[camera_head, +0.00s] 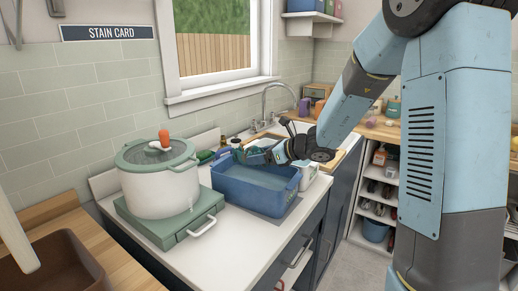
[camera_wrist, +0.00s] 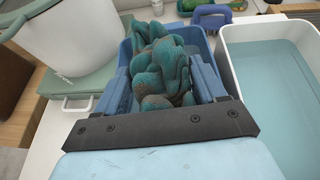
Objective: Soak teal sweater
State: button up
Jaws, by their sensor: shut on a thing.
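The teal sweater (camera_wrist: 160,72), with brownish patches, is bunched between the two fingers of my gripper (camera_wrist: 158,82) in the wrist view. My gripper (camera_head: 264,153) is shut on it, above the far part of the blue tub (camera_head: 240,195) in the head view. The tub holds water and stands on the white counter. The wrist view shows the blue tub (camera_wrist: 126,52) behind and below the sweater. In the head view the sweater is small and hard to separate from my gripper. Whether its lower part touches the water is hidden.
A white pot (camera_head: 160,190) with a green lid stands on a green base (camera_head: 172,228) left of the tub. A white basin of water (camera_wrist: 231,72) is close on the right in the wrist view. The sink tap (camera_head: 266,97) is behind. Bare counter (camera_head: 240,250) lies in front.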

aim_at(260, 149)
jog(key=shift+f, duration=2.25)
jog(key=o, duration=1.4)
jog(key=shift+o, duration=0.2)
jog(key=shift+r, duration=4)
jog(key=shift+s, duration=0.1)
